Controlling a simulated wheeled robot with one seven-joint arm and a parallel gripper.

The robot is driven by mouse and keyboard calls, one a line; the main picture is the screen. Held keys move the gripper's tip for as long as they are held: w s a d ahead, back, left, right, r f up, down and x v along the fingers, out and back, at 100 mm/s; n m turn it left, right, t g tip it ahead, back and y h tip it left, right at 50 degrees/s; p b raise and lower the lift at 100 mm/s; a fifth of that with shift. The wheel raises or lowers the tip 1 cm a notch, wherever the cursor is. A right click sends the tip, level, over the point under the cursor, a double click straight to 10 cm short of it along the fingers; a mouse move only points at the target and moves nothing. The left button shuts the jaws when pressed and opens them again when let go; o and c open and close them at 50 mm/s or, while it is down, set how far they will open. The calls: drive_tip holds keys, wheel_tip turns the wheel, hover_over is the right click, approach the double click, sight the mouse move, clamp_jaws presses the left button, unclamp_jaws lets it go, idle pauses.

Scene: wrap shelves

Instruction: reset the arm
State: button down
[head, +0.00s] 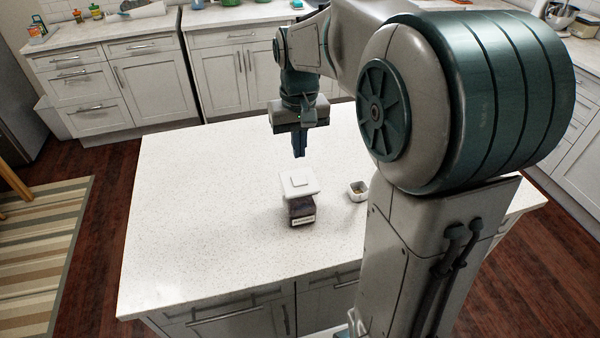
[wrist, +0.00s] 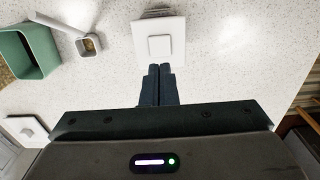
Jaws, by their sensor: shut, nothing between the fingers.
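My gripper (head: 299,150) points straight down above the white speckled island top (head: 200,190). Its two fingers are together with nothing between them, which also shows in the wrist view (wrist: 159,70). The lid also shows in the wrist view (wrist: 158,42), just beyond the fingertips. My gripper appears apart from the jar. My arm comes in from the upper right.
A small square bowl (head: 357,191) stands right of the jar, partly by my arm. The wrist view shows a green open container (wrist: 32,52) and another white-lidded item (wrist: 22,129) at the left. The island's left side is clear. Cabinets (head: 150,85) line the back.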

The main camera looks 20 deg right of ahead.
idle(0.4)
drive_tip(key=s+f+t, duration=0.2)
drive_tip(key=s+t, duration=0.1)
drive_tip(key=s, duration=1.4)
drive_tip(key=shift+d, duration=0.1)
